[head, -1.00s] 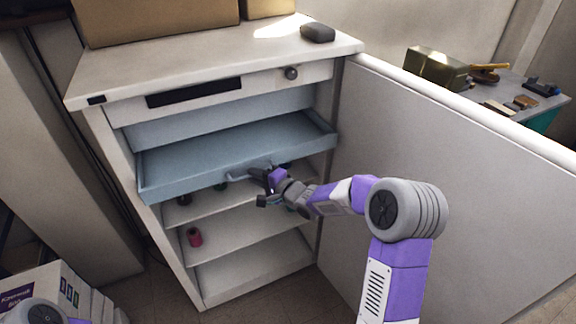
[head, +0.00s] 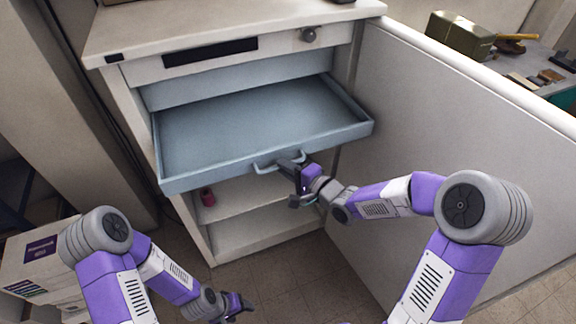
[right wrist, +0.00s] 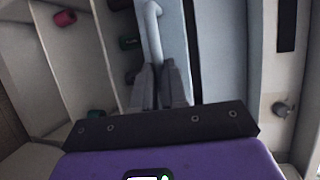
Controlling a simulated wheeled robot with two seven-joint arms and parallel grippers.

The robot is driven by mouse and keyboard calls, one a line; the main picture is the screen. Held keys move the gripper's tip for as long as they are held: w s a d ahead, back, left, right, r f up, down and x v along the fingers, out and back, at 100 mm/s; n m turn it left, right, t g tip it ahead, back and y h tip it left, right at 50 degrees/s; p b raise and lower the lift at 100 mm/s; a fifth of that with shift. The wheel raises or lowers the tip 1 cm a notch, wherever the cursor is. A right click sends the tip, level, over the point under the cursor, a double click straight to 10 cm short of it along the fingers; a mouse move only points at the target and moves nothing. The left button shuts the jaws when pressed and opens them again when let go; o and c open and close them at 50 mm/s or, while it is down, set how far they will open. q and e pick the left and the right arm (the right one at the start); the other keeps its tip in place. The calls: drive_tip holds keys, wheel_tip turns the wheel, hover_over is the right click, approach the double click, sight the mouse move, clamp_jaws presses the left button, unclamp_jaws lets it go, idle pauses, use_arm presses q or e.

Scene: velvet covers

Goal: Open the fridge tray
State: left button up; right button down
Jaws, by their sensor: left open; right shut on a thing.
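The fridge tray (head: 250,130) is a blue-grey, shallow, empty drawer that sticks well out of the white fridge (head: 225,28). Its bar handle (head: 264,168) is on the front face. My right gripper (head: 298,170) is shut on the handle, near its right end. In the right wrist view the handle (right wrist: 153,35) runs down between the two fingers (right wrist: 160,85). My left gripper (head: 238,306) is open and empty, low in the head view, well below the tray and apart from it.
The fridge door (head: 450,130) stands wide open on the right. A red can-like item (head: 207,197) sits on a shelf under the tray. A side table with a green box (head: 460,36) is behind the door. A white carton (head: 40,255) stands at lower left.

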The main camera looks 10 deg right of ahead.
drive_tip(key=c, duration=1.2)
unclamp_jaws()
drive_tip(key=p+v, duration=0.1)
drive_tip(key=v, duration=0.6)
drive_tip(key=shift+s+d+r+p, duration=0.1)
drive_tip(key=shift+s+d+p, duration=0.05)
drive_tip(key=shift+s+p, duration=0.2)
drive_tip(key=shift+w, duration=0.1)
drive_tip(key=s+a+f+n+g+h, duration=0.1)
drive_tip(key=s+f+g+h, duration=0.1)
drive_tip(key=f, duration=0.7)
drive_tip(key=s+f+n+g+h, duration=0.1)
drive_tip(key=f+n+g, duration=0.15)
drive_tip(key=f, duration=0.55)
drive_tip(key=s+a+f+n+g, duration=0.1)
drive_tip(key=s+f+n+g, duration=0.1)
drive_tip(key=s+f, duration=0.3)
drive_tip(key=s+a+f+n+g+h, duration=0.1)
drive_tip(key=s+f+n+g, duration=0.1)
drive_tip(key=s+f, duration=0.3)
drive_tip(key=s+a+f+n+g+h, duration=0.1)
drive_tip(key=s+f+n+g, duration=0.1)
drive_tip(key=s+f+g, duration=0.2)
drive_tip(key=shift+s+a+f, duration=0.1)
drive_tip(key=shift+s+f, duration=0.35)
drive_tip(key=shift+s, duration=0.2)
drive_tip(key=shift+s+a+f, duration=0.1)
drive_tip(key=shift+s+f, duration=0.4)
drive_tip(key=shift+s, duration=0.15)
